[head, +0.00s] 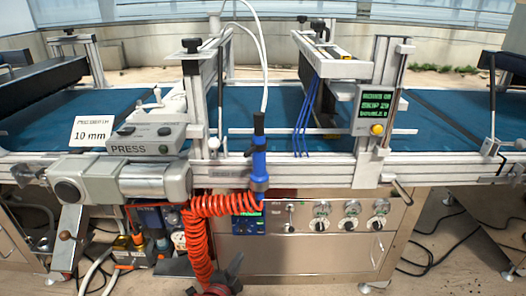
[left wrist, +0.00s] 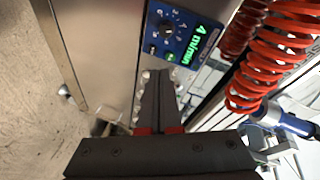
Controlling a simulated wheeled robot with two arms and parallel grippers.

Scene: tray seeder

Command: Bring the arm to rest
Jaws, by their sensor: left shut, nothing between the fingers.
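My left gripper (head: 236,258) is low in the head view, in front of the steel cabinet and below the red coiled hose. Its dark fingers are shut with nothing between them. In the left wrist view the two fingers (left wrist: 160,80) lie side by side, with red marks at their base, pointing towards the cabinet front near a small blue control box. They appear empty. My right gripper is in neither view.
The red coiled hose (head: 198,235) hangs close to my left gripper. The blue control box (head: 248,220) and cabinet knobs (head: 348,224) are nearby. A blue-handled tool (head: 259,160) hangs above. The grey press (head: 120,178) stands at left.

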